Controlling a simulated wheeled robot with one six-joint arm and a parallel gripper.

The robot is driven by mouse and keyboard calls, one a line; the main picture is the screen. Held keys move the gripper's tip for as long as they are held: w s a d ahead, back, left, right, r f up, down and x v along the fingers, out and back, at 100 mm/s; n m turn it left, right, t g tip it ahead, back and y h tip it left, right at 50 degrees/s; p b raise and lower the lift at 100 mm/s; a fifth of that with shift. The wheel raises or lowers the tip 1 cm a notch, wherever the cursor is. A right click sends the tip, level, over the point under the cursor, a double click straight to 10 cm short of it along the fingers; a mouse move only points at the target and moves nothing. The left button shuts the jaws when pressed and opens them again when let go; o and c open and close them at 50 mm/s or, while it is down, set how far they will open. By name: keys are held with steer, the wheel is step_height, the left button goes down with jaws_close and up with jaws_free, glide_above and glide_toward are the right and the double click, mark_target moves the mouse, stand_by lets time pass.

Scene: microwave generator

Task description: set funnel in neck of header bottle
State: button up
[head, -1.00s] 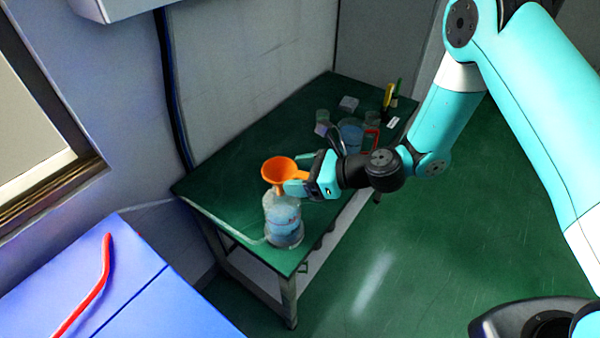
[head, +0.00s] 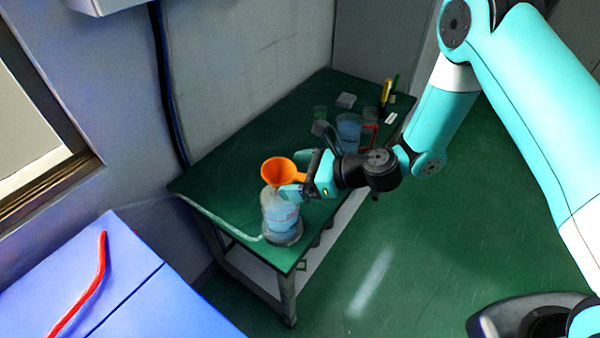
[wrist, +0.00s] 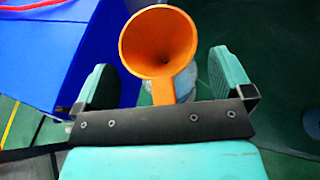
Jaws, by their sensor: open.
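The orange funnel (head: 281,171) sits upright at the top of the clear header bottle (head: 281,218), its stem hidden from view, so how deep it sits cannot be told. The bottle holds bluish liquid and stands near the table's front corner. My gripper (head: 292,191) is at the right of the funnel, just above the bottle's shoulder. In the wrist view the funnel (wrist: 158,42) lies between my two parted fingers, with its handle toward the palm and a gap on each side. The bottle is mostly hidden behind the funnel there.
The green table (head: 235,160) stands against the wall. A blue jug (head: 348,128) and several small items are at its back right. A pale hose (head: 225,228) runs along the left edge to the bottle. A blue cabinet (head: 150,290) with a red hose (head: 92,290) is at front left.

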steer(key=b+v, duration=0.3)
steer(key=v, duration=1.4)
steer(key=shift+d, duration=0.25)
steer(key=s+a+r+n+g+h, duration=0.1)
steer(key=s+r+n+h, duration=0.3)
steer(key=n, duration=1)
steer(key=s+a+r+n+g+h, duration=0.1)
steer(key=s+r+n+g+h, duration=0.2)
steer(key=s+r+n, duration=0.6)
steer(key=s+n+h, duration=0.1)
steer(key=s+n, duration=0.3)
steer(key=n, duration=0.2)
steer(key=shift+h, duration=0.3)
